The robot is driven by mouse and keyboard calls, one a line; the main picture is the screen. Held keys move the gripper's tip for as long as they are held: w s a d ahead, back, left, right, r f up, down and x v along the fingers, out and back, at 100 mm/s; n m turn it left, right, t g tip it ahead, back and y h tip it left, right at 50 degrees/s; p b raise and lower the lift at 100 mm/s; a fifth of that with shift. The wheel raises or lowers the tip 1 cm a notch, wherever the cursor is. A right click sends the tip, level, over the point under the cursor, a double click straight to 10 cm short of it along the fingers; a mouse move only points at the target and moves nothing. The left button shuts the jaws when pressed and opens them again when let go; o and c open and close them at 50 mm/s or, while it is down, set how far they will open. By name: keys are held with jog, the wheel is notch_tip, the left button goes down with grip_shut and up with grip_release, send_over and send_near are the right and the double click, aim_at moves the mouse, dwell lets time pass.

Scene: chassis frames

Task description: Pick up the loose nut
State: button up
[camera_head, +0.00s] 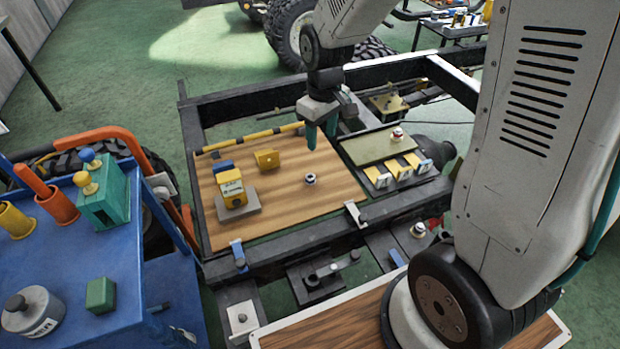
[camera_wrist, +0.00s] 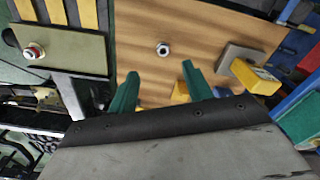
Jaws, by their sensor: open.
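A small silver nut (camera_head: 310,179) with a dark centre lies on the wooden board (camera_head: 340,196) inside the chassis frame. It also shows in the wrist view (camera_wrist: 163,48), beyond the fingertips and roughly between their lines. My gripper (camera_head: 321,136) hangs above the back right part of the board, fingers pointing down. Its two green fingers (camera_wrist: 158,80) are apart with nothing between them, and the nut is clear of both. Another small silver and red piece (camera_head: 397,134) sits on the olive plate (camera_head: 372,147) to the right.
A yellow box (camera_head: 232,188) on a grey block and a yellow bracket (camera_head: 267,159) stand on the board. Yellow-and-white pieces (camera_head: 400,172) line the olive plate's front. Dark frame rails (camera_head: 330,240) surround the board. A blue cart (camera_head: 60,265) stands left. Board around the nut is bare.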

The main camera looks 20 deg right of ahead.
jog(key=n, duration=0.1)
send_near(311, 173)
jog(key=f, duration=0.5)
jog(key=s+f, duration=0.1)
jog(key=f, duration=0.2)
jog(key=shift+a+f, duration=0.3)
jog(key=c, duration=1)
